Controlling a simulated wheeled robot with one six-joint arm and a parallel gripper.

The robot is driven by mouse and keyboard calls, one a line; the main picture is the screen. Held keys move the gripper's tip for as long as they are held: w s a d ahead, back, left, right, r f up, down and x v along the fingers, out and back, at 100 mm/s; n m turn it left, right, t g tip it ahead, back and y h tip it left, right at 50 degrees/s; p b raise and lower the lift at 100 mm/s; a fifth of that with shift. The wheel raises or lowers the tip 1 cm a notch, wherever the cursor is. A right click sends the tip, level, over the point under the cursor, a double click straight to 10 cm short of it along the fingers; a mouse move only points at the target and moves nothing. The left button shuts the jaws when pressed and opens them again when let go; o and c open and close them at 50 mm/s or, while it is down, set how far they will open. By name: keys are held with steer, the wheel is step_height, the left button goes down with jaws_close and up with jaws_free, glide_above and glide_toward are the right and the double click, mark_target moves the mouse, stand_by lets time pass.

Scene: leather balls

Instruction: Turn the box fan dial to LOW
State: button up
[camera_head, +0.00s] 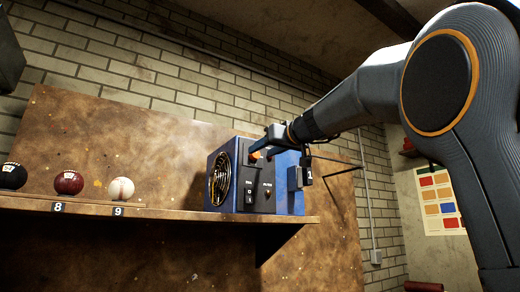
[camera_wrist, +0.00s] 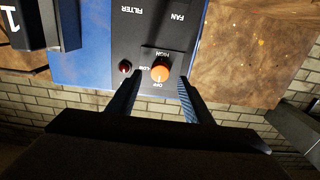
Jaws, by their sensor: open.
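The box fan (camera_head: 295,200) is a blue box with a round grille and a black control panel, standing on a shelf. Its orange dial (camera_wrist: 160,70) is on the panel in the wrist view, where the picture is upside down. HIGH is above the dial, LOW to its left and OFF below it. I cannot tell which mark the dial points to. My gripper (camera_wrist: 158,80) is open, one finger on each side of the dial. I cannot tell whether they touch it. In the head view, my gripper (camera_head: 262,150) is at the panel's top and partly covers the dial.
A small red indicator (camera_wrist: 125,67) sits beside the dial. A dark block marked 1 (camera_wrist: 25,25) is close to the left. On the shelf (camera_head: 160,212) stand a black ball (camera_head: 12,176), a red ball (camera_head: 69,182) and a white ball (camera_head: 121,190). A brick wall is behind.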

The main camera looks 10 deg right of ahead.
mark_target(256, 154)
steer(key=shift+p+x, duration=0.6)
steer(key=shift+x, duration=0.95)
steer(key=c, duration=1.1)
steer(key=shift+o, duration=0.2)
